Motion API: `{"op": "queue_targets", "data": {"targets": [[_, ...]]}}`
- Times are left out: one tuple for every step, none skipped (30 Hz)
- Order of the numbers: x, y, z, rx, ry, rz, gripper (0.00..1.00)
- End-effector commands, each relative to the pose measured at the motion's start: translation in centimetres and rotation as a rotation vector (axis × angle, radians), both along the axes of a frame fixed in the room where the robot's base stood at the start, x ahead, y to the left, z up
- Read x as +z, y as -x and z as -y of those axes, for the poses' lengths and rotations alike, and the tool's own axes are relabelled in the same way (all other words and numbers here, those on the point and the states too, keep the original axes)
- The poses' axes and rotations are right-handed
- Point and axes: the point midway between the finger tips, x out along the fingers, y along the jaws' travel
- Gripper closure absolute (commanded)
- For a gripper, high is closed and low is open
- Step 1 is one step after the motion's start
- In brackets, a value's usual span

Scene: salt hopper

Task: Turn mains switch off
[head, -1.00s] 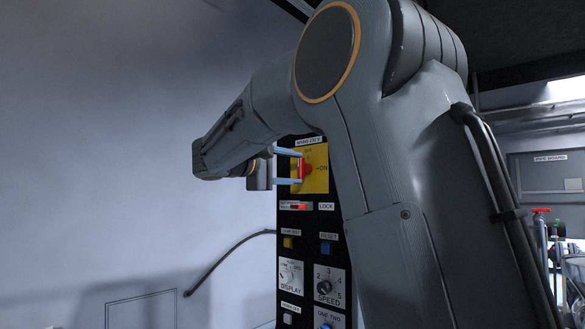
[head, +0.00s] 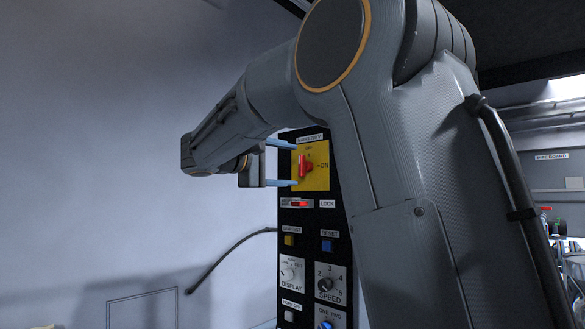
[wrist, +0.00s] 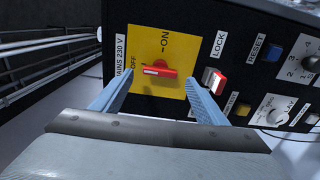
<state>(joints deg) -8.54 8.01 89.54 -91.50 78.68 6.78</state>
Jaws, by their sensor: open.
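The mains switch is a red rotary handle (head: 305,167) on a yellow plate (head: 320,178) at the top of the black panel. In the head view the handle stands upright, toward the OFF mark, with the ON mark to its right. In the wrist view the handle (wrist: 158,71) lies level and its white-marked end points left toward OFF. My gripper (head: 296,165) is open, with one blue finger above the handle and one below. In the wrist view the fingers of my gripper (wrist: 157,76) flank the handle with gaps on both sides.
Below the plate is a red LOCK switch (head: 299,204), close to the lower finger. A yellow button (head: 289,240), a blue reset button (head: 327,246) and a speed knob (head: 325,285) sit lower. Bare wall lies left of the panel, with a dark cable (head: 225,255).

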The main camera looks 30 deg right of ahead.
Motion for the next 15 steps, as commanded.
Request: {"op": "queue_targets", "data": {"targets": [[-0.1, 0.2, -1.0, 0.004, 0.0, 0.001, 0.33], [-0.1, 0.4, -1.5, 0.004, 0.0, 0.0, 0.33], [-0.1, 0.6, -2.1, 0.004, -0.001, 0.0, 0.33], [-0.1, 0.8, -2.5, 0.003, -0.001, 0.0, 0.33], [-0.1, 1.0, -3.0, 0.003, -0.001, 0.0, 0.33], [-0.1, 1.1, -3.4, 0.003, -0.001, 0.0, 0.33], [-0.1, 1.2, -3.7, 0.002, -0.001, 0.0, 0.33], [-0.1, 1.4, -4.0, 0.002, -0.001, 0.0, 0.33], [-0.1, 1.5, -4.3, 0.001, -0.001, 0.0, 0.33], [-0.1, 1.6, -4.5, 0.001, -0.001, 0.0, 0.33], [-0.1, 1.7, -4.6, 0.001, -0.001, 0.0, 0.33], [-0.1, 1.7, -4.8, 0.0, -0.001, 0.0, 0.33], [-0.1, 1.7, -4.8, 0.0, -0.001, 0.0, 0.33], [-0.1, 1.8, -4.9, 0.0, -0.001, 0.0, 0.33], [0.0, 1.8, -4.9, 0.0, -0.001, 0.0, 0.33]]}}
